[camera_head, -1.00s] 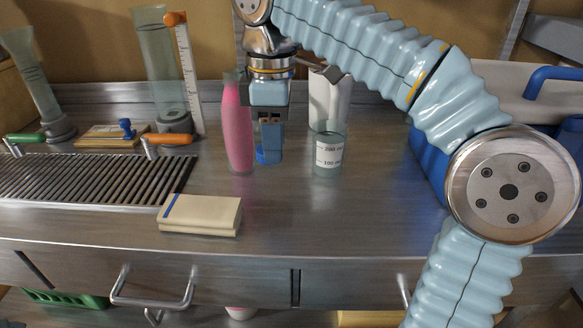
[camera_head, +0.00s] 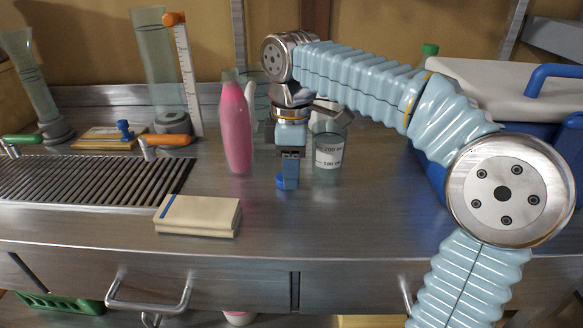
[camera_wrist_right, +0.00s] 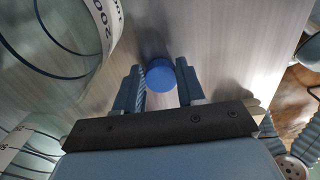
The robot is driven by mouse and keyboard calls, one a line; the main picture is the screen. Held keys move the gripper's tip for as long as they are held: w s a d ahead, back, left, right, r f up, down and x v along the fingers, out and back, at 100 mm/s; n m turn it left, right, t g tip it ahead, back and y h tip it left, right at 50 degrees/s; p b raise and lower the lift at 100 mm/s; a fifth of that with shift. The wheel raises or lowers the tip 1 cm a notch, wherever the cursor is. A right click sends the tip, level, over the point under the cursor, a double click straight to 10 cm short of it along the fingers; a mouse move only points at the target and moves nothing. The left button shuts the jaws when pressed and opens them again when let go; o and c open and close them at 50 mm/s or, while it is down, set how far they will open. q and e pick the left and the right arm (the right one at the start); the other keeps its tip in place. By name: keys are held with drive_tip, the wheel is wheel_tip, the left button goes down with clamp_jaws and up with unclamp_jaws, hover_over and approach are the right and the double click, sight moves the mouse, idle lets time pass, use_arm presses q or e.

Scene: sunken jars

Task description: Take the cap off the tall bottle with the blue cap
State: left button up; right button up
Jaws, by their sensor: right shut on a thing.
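My right gripper (camera_head: 288,178) points down over the bare counter, to the right of the pink bottle and in front of a graduated beaker. It is shut on a round blue cap (camera_head: 282,182), which also shows between the fingers in the right wrist view (camera_wrist_right: 160,74). The cap is low, close to the counter; I cannot tell whether it touches. No bottle shows under it. The tall pink bottle (camera_head: 236,130) stands upright with a narrow top and no blue cap in sight. I cannot tell which bottle the cap belongs to. My left gripper is not in view.
The beaker (camera_head: 328,155) stands close behind the gripper; its marked glass fills the upper left of the wrist view (camera_wrist_right: 75,35). A cream block (camera_head: 198,216) lies at front left. A drain grate (camera_head: 85,180) is at left. A blue cooler (camera_head: 430,160) stands right. The middle front counter is clear.

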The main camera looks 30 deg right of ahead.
drive_tip(key=shift+f, duration=0.2)
drive_tip(key=o, duration=1.2)
drive_tip(key=shift+c, duration=0.2)
drive_tip(key=shift+r, duration=0.1)
wheel_tip(320, 180, up, 12)
drive_tip(key=p, duration=0.2)
